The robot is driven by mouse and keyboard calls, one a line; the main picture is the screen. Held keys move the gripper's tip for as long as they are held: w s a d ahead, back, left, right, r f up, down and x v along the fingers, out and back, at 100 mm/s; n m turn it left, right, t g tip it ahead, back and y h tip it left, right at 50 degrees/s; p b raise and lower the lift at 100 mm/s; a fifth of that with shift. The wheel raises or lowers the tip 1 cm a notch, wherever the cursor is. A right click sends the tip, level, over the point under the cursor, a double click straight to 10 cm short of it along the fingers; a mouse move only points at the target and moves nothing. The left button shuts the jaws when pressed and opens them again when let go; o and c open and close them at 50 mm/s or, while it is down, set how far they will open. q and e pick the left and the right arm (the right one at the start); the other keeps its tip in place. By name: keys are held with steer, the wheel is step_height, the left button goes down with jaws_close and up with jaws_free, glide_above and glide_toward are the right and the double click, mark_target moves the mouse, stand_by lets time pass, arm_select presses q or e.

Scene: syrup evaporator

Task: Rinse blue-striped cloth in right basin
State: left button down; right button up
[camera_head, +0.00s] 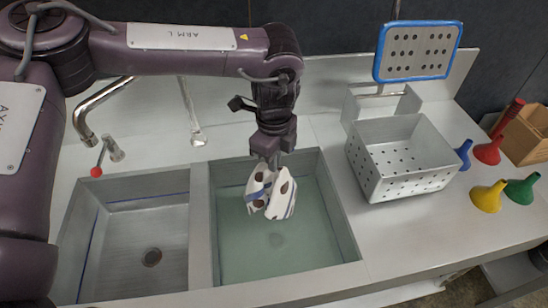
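My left gripper (272,160) points down over the right basin (345,235). It is shut on a white cloth (274,196) with blue stripes and brown stains. The cloth hangs bunched beneath the fingers, over the greenish water (270,252) in the right basin. I cannot tell whether its lower edge touches the water. The left basin (125,242) is empty, with a dark drain in its floor. My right gripper is not in view.
A perforated metal basket (405,185) stands right of the right basin, with a blue-rimmed perforated panel (420,52) behind it. Several coloured funnels (487,197) and a cardboard box (527,134) are at the far right. Faucets (100,105) stand behind the basins.

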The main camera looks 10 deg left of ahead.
arm_select(q)
steer(key=shift+f, duration=0.1)
step_height(320, 180, down, 23)
steer(key=b, duration=1.4)
steer(key=shift+f, duration=0.2)
